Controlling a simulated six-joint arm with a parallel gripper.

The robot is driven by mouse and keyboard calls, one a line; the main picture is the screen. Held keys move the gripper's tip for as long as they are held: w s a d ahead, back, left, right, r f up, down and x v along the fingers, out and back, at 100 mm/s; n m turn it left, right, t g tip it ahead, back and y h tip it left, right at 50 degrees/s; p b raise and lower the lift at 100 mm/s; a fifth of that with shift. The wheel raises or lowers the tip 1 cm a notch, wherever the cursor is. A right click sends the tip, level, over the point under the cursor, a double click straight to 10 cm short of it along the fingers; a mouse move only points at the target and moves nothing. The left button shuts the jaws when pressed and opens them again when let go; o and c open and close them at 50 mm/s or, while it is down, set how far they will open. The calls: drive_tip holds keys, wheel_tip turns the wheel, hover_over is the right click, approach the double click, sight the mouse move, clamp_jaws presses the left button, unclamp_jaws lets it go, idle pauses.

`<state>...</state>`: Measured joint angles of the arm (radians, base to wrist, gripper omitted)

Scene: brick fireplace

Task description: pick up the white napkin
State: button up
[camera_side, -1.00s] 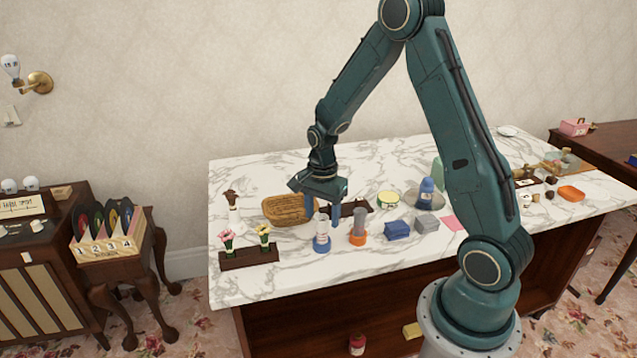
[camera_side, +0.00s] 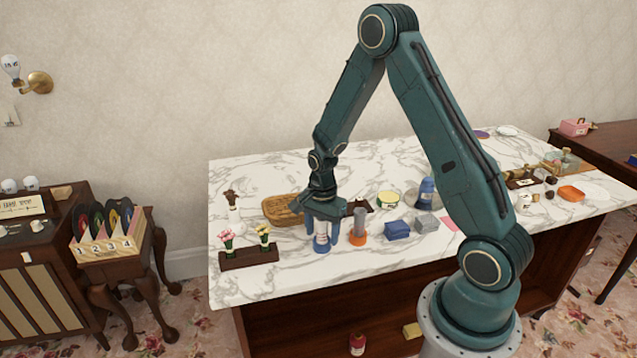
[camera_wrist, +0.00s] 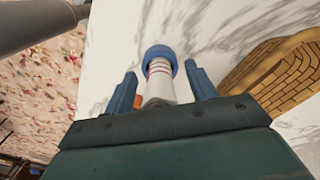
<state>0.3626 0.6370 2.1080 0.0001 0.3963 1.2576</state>
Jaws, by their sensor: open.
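The white napkin (camera_side: 321,232), a rolled upright shape with red stripes, stands in a blue round base (camera_side: 321,248) near the front of the marble table. In the wrist view, the napkin (camera_wrist: 160,88) runs between my fingers, with the blue base (camera_wrist: 158,53) beyond it. My gripper (camera_side: 322,238) is open and lowered over the napkin, one finger on each side. The wrist view shows my gripper (camera_wrist: 162,82) with gaps between both fingers and the napkin. The napkin's top end is hidden by the gripper body.
A grey upright piece in an orange base (camera_side: 358,239) stands close on the right. A woven basket (camera_side: 280,210) is just behind on the left. A dark flower stand (camera_side: 249,258) is to the left, and a blue box (camera_side: 397,230) farther right. The front marble strip is clear.

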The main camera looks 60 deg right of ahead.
drive_tip(key=shift+c, duration=0.3)
drive_tip(key=c, duration=1)
drive_tip(key=shift+r, duration=0.2)
wheel_tip(320, 180, up, 20)
drive_tip(key=shift+f, duration=0.15)
idle(0.5)
